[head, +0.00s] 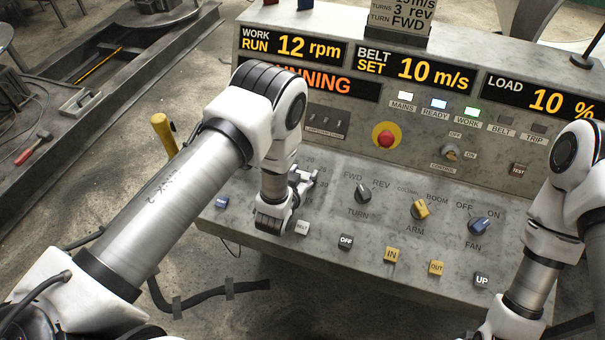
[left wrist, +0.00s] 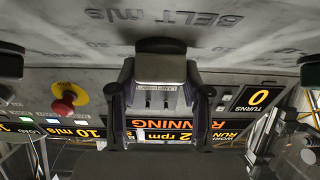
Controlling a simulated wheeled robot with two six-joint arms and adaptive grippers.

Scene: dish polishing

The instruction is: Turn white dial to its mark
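The white dial (left wrist: 160,68) shows in the left wrist view as a pale block on a dark base, below the upside-down lettering "BELT m/s". My left gripper (left wrist: 160,95) has a dark finger on each side of it, and the fingers appear to press against its sides. The dial's mark cannot be made out. The belt display (head: 414,70) reads SET 10 m/s. My right gripper is out of view.
To the right on the console (head: 330,255) are a dark turn knob (head: 363,193), a yellow arm knob (head: 420,209) and a blue fan knob (head: 479,226). Several push buttons line the front edge. A red emergency button (head: 386,136) sits on the upright panel. A yellow-handled post (head: 164,134) stands left.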

